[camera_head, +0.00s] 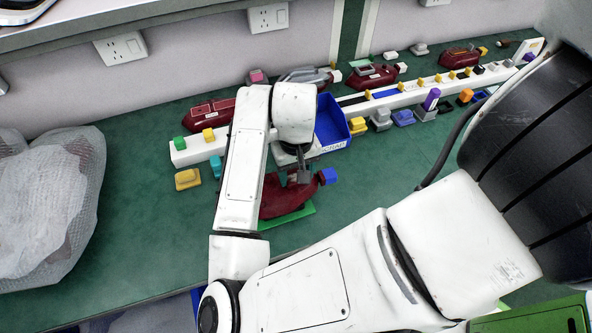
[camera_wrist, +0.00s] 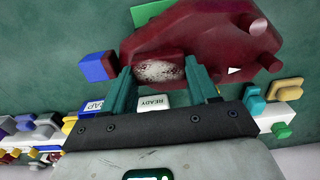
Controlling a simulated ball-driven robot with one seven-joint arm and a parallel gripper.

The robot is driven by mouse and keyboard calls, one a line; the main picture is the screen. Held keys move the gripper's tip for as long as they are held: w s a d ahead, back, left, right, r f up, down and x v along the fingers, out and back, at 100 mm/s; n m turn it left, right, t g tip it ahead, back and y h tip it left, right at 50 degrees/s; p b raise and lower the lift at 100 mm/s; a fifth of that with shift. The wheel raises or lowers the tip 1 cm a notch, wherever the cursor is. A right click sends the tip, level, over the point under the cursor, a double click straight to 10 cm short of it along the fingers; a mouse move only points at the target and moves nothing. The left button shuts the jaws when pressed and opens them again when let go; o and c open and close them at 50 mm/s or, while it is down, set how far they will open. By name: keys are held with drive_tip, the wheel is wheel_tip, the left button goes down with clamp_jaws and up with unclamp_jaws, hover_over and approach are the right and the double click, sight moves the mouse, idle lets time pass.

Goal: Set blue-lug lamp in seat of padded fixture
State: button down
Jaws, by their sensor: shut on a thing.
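The blue-lug lamp (camera_head: 283,198) is dark red with a blue lug (camera_head: 328,176) at its right end. In the wrist view the same lamp (camera_wrist: 215,32) fills the upper middle, with its blue lug (camera_wrist: 97,67) at the left. My gripper (camera_head: 293,174) is over the lamp. In the wrist view its teal fingers (camera_wrist: 158,72) are shut on a raised red part of the lamp with a speckled pale patch. A flat green piece (camera_head: 290,218) shows under the lamp's near edge. I cannot tell whether it belongs to the padded fixture, or whether the lamp touches it.
A blue scrap bin (camera_head: 331,125) stands just behind the lamp. A long white rail (camera_head: 195,151) with coloured blocks crosses the bench. Other red lamps (camera_head: 209,111) lie behind it. A bagged bundle (camera_head: 50,205) is at the left. The green bench (camera_head: 140,225) between is clear.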

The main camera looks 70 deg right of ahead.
drive_tip(key=shift+c, duration=1)
unclamp_jaws()
wheel_tip(320, 180, up, 11)
drive_tip(key=p, duration=0.2)
drive_tip(key=shift+f, duration=0.1)
